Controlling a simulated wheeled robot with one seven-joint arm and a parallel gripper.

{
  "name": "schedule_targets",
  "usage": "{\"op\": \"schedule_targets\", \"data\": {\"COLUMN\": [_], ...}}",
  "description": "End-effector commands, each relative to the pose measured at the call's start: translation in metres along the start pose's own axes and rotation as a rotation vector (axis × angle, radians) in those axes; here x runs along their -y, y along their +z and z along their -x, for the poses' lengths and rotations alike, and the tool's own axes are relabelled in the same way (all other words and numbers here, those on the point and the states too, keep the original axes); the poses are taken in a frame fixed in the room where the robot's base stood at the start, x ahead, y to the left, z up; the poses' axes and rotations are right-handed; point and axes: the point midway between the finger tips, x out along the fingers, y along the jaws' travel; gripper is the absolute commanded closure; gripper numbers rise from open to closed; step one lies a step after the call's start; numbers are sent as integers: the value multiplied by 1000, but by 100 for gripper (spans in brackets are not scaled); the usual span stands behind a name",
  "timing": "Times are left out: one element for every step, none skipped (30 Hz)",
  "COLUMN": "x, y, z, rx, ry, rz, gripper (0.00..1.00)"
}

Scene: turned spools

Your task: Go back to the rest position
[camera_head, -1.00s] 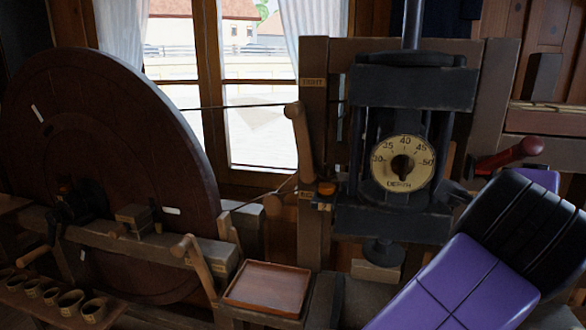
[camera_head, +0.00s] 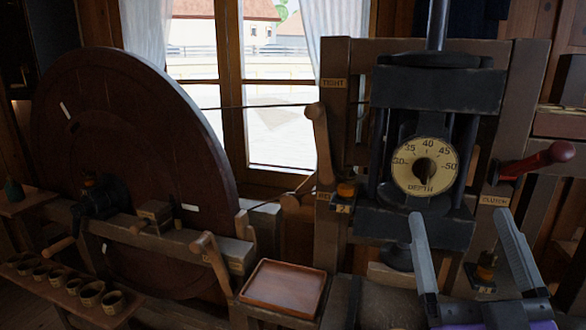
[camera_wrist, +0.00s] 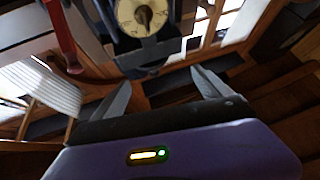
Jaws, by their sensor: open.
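My gripper (camera_head: 468,258) is at the lower right of the head view, in front of the machine with the round depth dial (camera_head: 425,167). Its two grey fingers stand wide apart with nothing between them. In the wrist view my gripper (camera_wrist: 160,88) is also open and empty, and the dial (camera_wrist: 142,17) shows beyond it at the top. The fingers appear clear of the machine, though the exact gap cannot be told.
A red-handled lever (camera_head: 537,159) sticks out right of the dial. A large dark wheel (camera_head: 130,150) stands at the left. An empty wooden tray (camera_head: 284,289) lies left of my gripper, and several small cups (camera_head: 88,293) stand on a low shelf.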

Motion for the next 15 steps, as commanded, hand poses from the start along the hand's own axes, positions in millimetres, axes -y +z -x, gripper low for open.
{"op": "schedule_targets", "data": {"x": [6, 9, 14, 16, 19, 22, 24, 25, 27, 28, 29, 29, 29, 29, 29], "y": [11, 15, 21, 26, 30, 36, 40, 44, 49, 53, 56, 60, 63, 66, 69], "z": [17, 27, 40, 50, 60, 75, 85, 96, 111, 122, 134, 148, 160, 172, 187], "rx": [21, 29, 41, 51, 63, 79, 91, 106, 125, 141, 157, 180, 198, 218, 245], "ry": [-41, -64, -92, -113, -132, -156, -173, -187, -206, -218, -230, -242, -251, -257, -265], "rz": [23, 33, 44, 50, 57, 61, 65, 65, 66, 64, 63, 58, 53, 50, 40], "gripper": [12, 12, 12, 12, 12, 12, 12, 12, 12, 12, 12, 12, 12, 12, 12]}}
